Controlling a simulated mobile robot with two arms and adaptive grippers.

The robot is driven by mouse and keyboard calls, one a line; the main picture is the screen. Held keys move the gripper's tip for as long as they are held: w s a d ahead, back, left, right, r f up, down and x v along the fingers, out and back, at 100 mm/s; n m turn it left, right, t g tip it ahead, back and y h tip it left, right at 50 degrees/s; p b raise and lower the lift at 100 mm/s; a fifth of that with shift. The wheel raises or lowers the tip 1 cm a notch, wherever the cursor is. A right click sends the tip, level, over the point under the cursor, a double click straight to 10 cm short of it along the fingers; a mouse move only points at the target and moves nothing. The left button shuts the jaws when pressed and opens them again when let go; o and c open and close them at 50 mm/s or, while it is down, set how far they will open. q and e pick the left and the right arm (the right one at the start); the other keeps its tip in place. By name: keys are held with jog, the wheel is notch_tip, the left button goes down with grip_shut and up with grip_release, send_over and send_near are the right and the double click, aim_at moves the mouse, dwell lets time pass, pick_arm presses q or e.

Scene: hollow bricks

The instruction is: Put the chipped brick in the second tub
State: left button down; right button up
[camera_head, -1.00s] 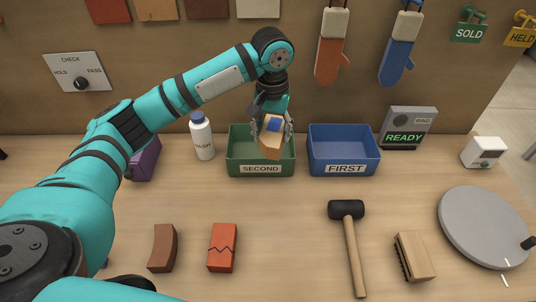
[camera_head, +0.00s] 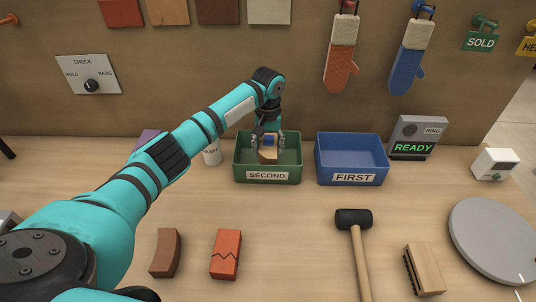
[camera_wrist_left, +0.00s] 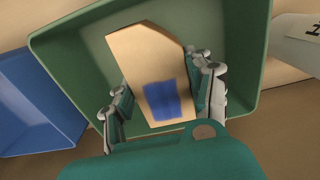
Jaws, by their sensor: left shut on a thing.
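The chipped brick (camera_head: 267,156) is tan with a blue patch, and one corner is cut away. It also shows in the left wrist view (camera_wrist_left: 140,60). My left gripper (camera_head: 267,143) is shut on it, with one finger on each side. The brick is inside the opening of the green tub marked SECOND (camera_head: 267,177), its lower end below the rim. I cannot tell whether it touches the tub's floor. The blue tub marked FIRST (camera_head: 353,178) stands to the right. My right gripper is not in view.
A brown curved brick (camera_head: 165,253) and a red cracked brick (camera_head: 226,254) lie in front. A mallet (camera_head: 354,219), a brush (camera_head: 424,269) and a grey turntable (camera_head: 497,240) are at the right. A white bottle (camera_head: 212,153) stands just left of the green tub.

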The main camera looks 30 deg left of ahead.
aim_at(268, 145)
pick_arm(q)
jog(key=shift+f, duration=1.75)
jog(key=c, duration=0.5)
grip_release()
jog(key=shift+f, duration=0.15)
notch_tip(268, 145, up, 12)
jog(key=shift+d+r+b, duration=0.1)
jog(key=shift+r+b, duration=0.05)
jog(key=shift+b, duration=0.3)
